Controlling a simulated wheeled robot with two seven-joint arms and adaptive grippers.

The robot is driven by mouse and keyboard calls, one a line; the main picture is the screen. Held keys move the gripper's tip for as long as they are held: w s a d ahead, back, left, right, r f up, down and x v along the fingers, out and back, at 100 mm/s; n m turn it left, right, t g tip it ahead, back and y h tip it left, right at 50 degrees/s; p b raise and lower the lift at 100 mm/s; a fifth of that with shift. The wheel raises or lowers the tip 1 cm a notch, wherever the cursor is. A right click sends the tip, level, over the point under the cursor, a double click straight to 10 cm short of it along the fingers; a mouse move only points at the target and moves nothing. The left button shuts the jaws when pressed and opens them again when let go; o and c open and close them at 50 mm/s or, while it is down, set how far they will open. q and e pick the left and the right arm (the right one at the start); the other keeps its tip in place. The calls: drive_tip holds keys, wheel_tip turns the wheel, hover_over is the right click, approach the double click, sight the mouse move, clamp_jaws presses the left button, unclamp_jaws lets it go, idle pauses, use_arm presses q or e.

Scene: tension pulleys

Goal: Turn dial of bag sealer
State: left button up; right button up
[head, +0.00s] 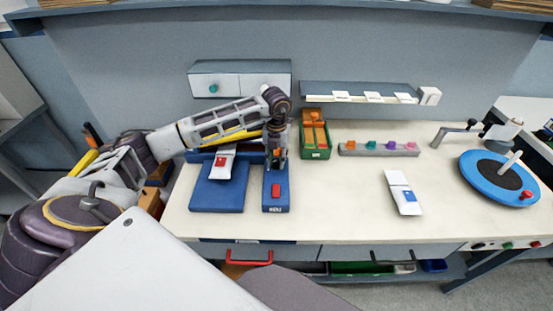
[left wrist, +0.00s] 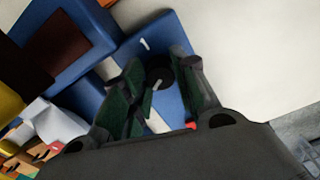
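The blue bag sealer (head: 277,205) stands on the bench left of centre, with a red button (head: 276,190) on its top. Its dial is hidden behind my gripper in the head view. In the left wrist view a dark round dial (left wrist: 160,77) shows on the blue top, with a small white mark beyond it. My left gripper (head: 276,158) points down over the sealer's back part. In the left wrist view its green-padded fingers (left wrist: 162,100) are apart, with the dial between or just beyond them. I cannot tell whether they touch it. My right gripper is not in view.
A blue platform (head: 215,195) with a white bag (head: 223,163) stands left of the sealer. A green bin (head: 315,146) and a rail of coloured knobs (head: 378,149) stand at the back. A white pouch (head: 403,192) and a blue turntable (head: 500,180) are right. The middle bench is clear.

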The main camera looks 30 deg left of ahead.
sight(276, 161)
use_arm(q)
drive_tip(key=o, duration=0.4)
drive_tip(key=shift+c, duration=0.2)
wheel_tip(276, 161, up, 12)
idle(0.6)
drive_tip(key=shift+s+f, duration=0.1)
idle(0.6)
